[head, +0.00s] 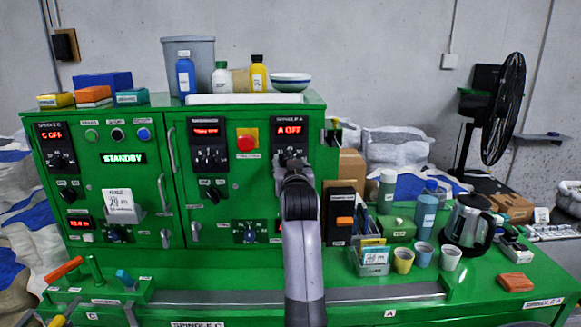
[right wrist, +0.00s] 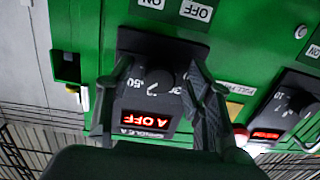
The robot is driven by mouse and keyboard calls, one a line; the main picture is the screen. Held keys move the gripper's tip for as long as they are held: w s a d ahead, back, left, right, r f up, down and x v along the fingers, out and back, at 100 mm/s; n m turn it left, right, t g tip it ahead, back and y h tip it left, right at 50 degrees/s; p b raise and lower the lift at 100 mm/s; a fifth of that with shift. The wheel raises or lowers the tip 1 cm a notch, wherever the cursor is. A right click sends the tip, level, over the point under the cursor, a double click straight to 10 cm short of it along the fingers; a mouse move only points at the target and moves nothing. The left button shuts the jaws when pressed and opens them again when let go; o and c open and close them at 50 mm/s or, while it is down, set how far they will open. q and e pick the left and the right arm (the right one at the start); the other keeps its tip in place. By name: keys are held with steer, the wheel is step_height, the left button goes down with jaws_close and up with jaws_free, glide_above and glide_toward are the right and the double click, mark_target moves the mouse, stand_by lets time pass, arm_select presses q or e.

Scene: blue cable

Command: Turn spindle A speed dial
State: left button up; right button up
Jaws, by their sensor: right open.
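The black spindle A unit (head: 289,133) sits at the upper right of the green cabinet, with a red display reading "A OFF". Its dial is hidden behind my right arm in the head view. In the right wrist view the unit (right wrist: 138,121) shows upside down, with the black speed dial (right wrist: 153,80) and the numbers around it. My right gripper (right wrist: 152,78) is open, one finger on each side of the unit. It also shows from behind in the head view (head: 294,166). I cannot tell whether the fingers touch the dial. My left gripper is not in view.
The middle spindle unit (head: 208,144) and a red stop button (head: 245,143) are left of spindle A. A kettle (head: 469,224), cups and a bottle (head: 425,216) crowd the bench at right. The bench front (head: 225,282) is mostly clear.

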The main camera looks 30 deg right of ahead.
steer(key=shift+s, duration=0.1)
steer(key=v, duration=1.2)
